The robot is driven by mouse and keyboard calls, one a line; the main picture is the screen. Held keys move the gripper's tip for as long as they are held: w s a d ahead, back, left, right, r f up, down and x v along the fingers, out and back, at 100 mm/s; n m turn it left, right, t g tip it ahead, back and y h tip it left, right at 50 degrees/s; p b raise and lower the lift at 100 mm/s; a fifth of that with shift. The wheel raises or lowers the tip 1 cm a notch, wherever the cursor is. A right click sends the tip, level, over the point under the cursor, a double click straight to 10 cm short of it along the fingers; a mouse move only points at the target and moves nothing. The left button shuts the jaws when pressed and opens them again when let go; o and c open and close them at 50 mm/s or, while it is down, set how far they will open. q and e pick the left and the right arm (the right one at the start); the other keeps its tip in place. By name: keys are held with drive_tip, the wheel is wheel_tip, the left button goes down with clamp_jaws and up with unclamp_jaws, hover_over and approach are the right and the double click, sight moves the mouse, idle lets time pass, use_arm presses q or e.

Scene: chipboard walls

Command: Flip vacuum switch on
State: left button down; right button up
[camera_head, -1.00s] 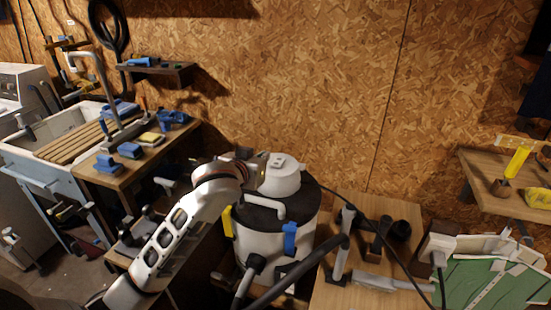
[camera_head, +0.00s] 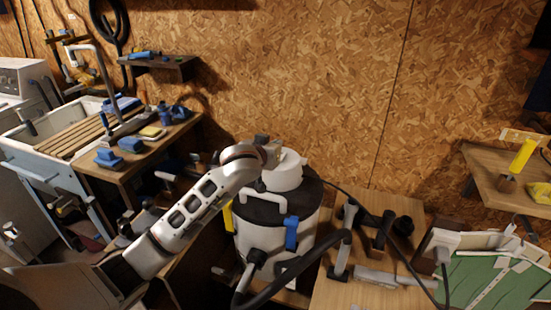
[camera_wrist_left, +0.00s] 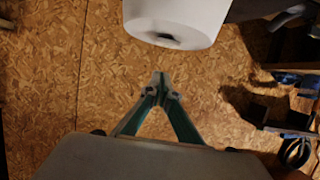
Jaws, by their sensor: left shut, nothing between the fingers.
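The vacuum (camera_head: 275,235) is a white drum with a black lid rim, a white motor head (camera_head: 285,176) on top and blue and yellow clips. It stands upright in the middle of the head view. My left arm reaches in from the left, and my left gripper (camera_head: 268,150) is at the top of the motor head, partly hidden by the wrist. In the left wrist view the gripper (camera_wrist_left: 160,82) is shut and empty, with the white motor head (camera_wrist_left: 177,20) beyond its fingertips, apart in the picture. A dark slot shows on the head; I cannot make out the switch's position. My right gripper is not in view.
A wooden table (camera_head: 365,288) with black vacuum attachments stands right of the vacuum. A black hose (camera_head: 300,268) curves in front. A workbench (camera_head: 125,172) with blue items is at left. The chipboard wall (camera_head: 300,70) is close behind.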

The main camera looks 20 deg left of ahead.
use_arm(q)
drive_tip(key=shift+s+f, duration=0.2)
drive_tip(key=shift+f, duration=0.75)
drive_tip(key=shift+s+f, duration=0.2)
drive_tip(key=shift+f, duration=0.7)
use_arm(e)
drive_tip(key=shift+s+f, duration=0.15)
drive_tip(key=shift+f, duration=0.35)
